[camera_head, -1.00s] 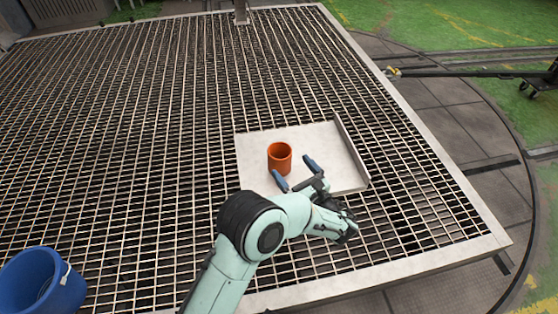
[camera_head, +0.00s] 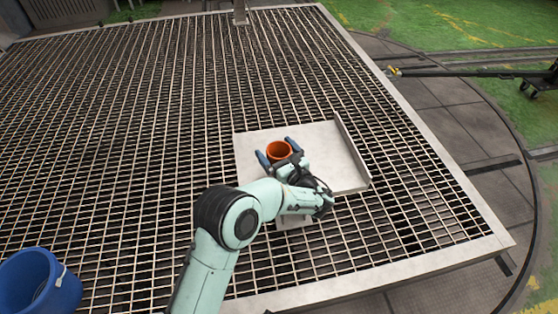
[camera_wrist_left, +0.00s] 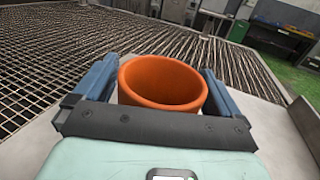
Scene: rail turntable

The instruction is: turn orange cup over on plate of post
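The orange cup (camera_head: 279,150) stands upright, mouth up, on the pale metal plate (camera_head: 325,150) set on the grating. My left gripper (camera_head: 277,150) is open, with one blue finger on each side of the cup. In the left wrist view the cup (camera_wrist_left: 162,84) sits between the two blue fingers (camera_wrist_left: 160,82). A narrow gap seems to show at its right side; I cannot tell whether the left finger touches. The cup's lower part is hidden by the gripper. My right gripper is in neither view.
A blue bucket-like container (camera_head: 40,282) stands at the lower left of the grating (camera_head: 120,140). The plate has a raised edge (camera_head: 352,152) on its right side. A post (camera_head: 240,12) rises at the far edge. The grating around the plate is clear.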

